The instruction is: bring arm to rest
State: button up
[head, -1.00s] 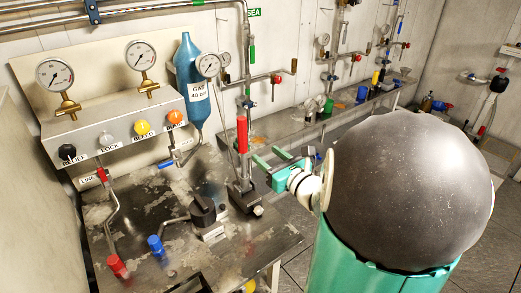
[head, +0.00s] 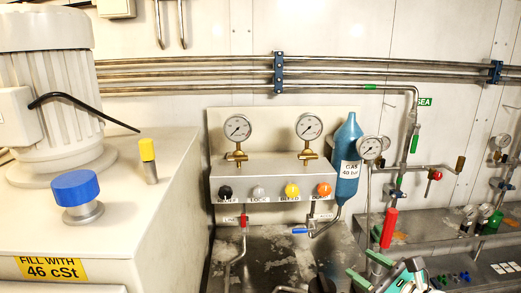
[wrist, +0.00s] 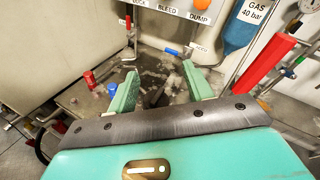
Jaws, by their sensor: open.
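My gripper (wrist: 160,88) shows in the wrist view with its two green fingers wide apart and nothing between them. Beyond the fingers lies the stained metal bench top with a dark valve handle on it. In the head view my gripper (head: 367,268) is at the bottom edge, right of centre, beside the red handle (head: 389,228) as seen in the picture. Most of my arm is cut off below the head view.
A panel (head: 272,180) with two gauges and several coloured knobs stands behind the bench. A blue gas bottle (head: 347,160) hangs right of it. At left a white cabinet (head: 150,215) carries a motor and a blue cap (head: 76,188). Pipes and valves line the right side.

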jog(key=s+a+f+n+g, duration=0.2)
jog(key=s+a+n+g, duration=0.75)
jog(key=a+n, duration=0.45)
jog(key=s+d+r+n+h, duration=0.3)
jog(key=n+h, duration=0.4)
jog(key=n, duration=0.5)
jog(key=shift+s+d+n+t, duration=0.35)
jog(key=shift+s+d, duration=0.5)
jog(key=shift+s, duration=0.25)
